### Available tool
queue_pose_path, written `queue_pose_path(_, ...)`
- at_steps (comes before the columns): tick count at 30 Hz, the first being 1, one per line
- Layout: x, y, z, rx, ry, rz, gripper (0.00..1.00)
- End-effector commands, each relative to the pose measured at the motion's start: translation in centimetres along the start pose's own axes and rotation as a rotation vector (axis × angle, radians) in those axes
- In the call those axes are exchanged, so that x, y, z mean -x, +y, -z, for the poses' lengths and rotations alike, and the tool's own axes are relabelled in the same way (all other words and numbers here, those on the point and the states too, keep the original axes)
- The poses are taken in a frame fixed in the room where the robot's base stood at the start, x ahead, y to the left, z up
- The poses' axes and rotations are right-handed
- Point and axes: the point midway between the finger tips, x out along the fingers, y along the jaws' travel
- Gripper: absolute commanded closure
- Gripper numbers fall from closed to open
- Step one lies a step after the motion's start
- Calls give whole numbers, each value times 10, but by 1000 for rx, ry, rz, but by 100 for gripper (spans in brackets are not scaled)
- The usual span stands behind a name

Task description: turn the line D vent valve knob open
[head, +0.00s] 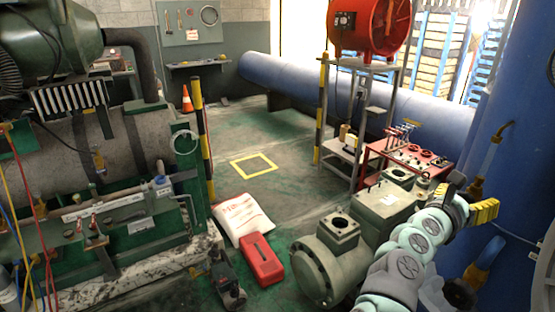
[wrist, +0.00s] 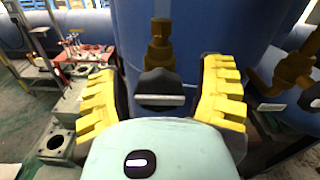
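A black valve knob (wrist: 157,82) sits below a brass valve body (wrist: 159,48) on the blue tank (wrist: 200,30) in the wrist view. A pale strip shows at the knob's lower part; I cannot read any line letter. My gripper (wrist: 160,72) is open, with one yellow ridged finger on each side of the knob and a visible gap on both sides. In the head view my gripper (head: 484,211) is at the right, in front of the blue tank (head: 520,120). A brass fitting (head: 476,187) shows just above it there; the knob is not clear in that view.
A second brass valve (wrist: 292,72) with a black knob (wrist: 311,97) is close on the right. A red manifold bench (head: 410,155) and green-grey compressor (head: 330,255) stand left of my arm. A red box (head: 262,260) and white sack (head: 243,220) lie on the floor.

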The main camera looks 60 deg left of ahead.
Motion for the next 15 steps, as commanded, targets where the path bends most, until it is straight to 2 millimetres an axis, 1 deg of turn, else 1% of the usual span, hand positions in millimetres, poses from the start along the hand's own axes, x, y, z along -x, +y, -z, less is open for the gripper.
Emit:
queue_pose_path(1, 0, 0, 0, 0, 0, 0, 38)
queue_pose_path(2, 0, 0, 0, 0, 0, 0, 41)
queue_pose_path(15, 0, 0, 0, 0, -1, 0, 87)
